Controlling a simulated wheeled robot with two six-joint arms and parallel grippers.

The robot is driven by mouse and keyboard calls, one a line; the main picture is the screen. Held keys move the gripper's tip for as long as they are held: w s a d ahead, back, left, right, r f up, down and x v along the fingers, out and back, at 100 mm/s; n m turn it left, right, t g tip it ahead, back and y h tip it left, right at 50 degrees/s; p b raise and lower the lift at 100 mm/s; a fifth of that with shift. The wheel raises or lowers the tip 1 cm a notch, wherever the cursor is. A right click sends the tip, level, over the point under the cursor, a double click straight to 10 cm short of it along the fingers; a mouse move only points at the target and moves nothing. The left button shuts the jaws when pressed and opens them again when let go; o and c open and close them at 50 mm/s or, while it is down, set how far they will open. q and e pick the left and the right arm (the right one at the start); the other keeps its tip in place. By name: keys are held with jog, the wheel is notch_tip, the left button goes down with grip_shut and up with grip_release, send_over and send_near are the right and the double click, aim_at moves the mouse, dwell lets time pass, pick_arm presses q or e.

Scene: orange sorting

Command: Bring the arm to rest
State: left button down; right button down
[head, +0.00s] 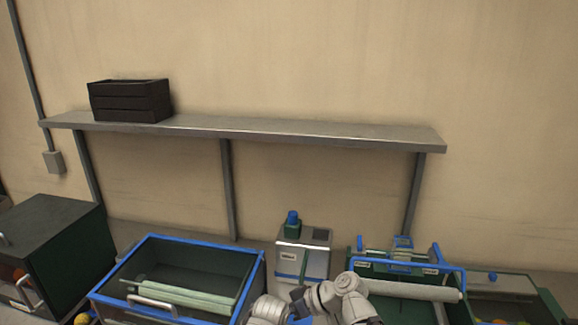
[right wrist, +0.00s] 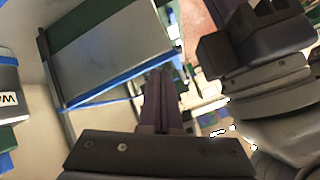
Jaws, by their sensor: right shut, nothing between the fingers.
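My right gripper (right wrist: 163,78) shows in the right wrist view with its two dark fingers together and nothing between them. Pale arm links of mine show at the bottom middle of the head view, low in front of the machines. No gripper fingers can be made out clearly there. My left gripper is not clearly seen in either view.
A blue-rimmed bin (head: 200,245) stands left of my arm links, with a dark green cabinet (head: 50,235) beyond it. A small grey machine (head: 303,255) and a blue-framed machine (head: 400,262) stand close behind. A wall shelf (head: 300,132) holds a black crate (head: 130,101).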

jog(key=s+d+f+m+h, duration=0.1)
jog(key=d+f+m+h, duration=0.25)
jog(key=d, duration=0.35)
jog(key=s+d+f+m+g+h, duration=0.1)
jog(key=d+f+m+h, duration=0.25)
jog(key=d, duration=0.35)
jog(key=s+d+f+m+h, duration=0.2)
jog(key=d+f+m+h, duration=0.15)
jog(key=d, duration=0.35)
jog(key=s+a+n+g+h, duration=0.1)
jog(key=s+a+n, duration=0.3)
jog(key=a, duration=0.6)
jog(key=shift+s+a+r+h, duration=0.2)
jog(key=shift+s+r+h, duration=0.2)
jog(key=shift+s, duration=0.2)
jog(key=shift+n, duration=0.25)
